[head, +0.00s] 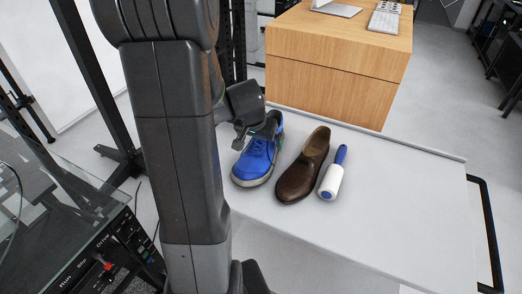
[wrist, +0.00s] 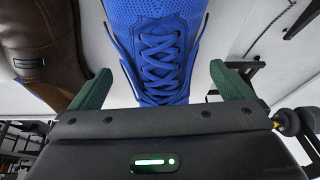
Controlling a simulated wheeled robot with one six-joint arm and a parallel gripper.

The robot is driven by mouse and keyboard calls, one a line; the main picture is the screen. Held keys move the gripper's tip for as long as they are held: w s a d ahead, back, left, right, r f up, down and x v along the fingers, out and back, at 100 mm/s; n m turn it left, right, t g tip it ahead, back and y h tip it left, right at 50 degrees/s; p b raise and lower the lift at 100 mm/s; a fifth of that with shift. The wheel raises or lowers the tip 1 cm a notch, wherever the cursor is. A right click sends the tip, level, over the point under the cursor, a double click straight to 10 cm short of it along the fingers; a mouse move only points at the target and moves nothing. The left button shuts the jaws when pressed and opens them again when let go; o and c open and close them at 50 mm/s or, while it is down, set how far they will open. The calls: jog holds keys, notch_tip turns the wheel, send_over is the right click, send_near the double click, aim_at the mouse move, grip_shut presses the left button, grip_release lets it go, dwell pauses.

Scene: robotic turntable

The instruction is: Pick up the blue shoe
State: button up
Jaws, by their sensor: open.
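The blue shoe (head: 257,158) stands on the white table (head: 375,200), at the left of the row of things there. It has blue laces and a pale sole. In the wrist view the blue shoe (wrist: 158,45) fills the upper middle, laces facing the camera. My gripper (wrist: 165,88) is open, with one green finger on each side of the shoe. I cannot tell whether the fingers touch it. In the head view my gripper (head: 258,135) is over the shoe's ankle end and hides part of it.
A brown leather shoe (head: 303,168) stands close to the right of the blue shoe; it also shows in the wrist view (wrist: 45,45). A lint roller (head: 332,178) with a blue handle lies right of it. A wooden cabinet (head: 335,65) stands behind. The table's right side is clear.

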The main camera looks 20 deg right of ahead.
aim_at(261, 144)
jog(key=shift+x, duration=3)
jog(key=c, duration=0.9)
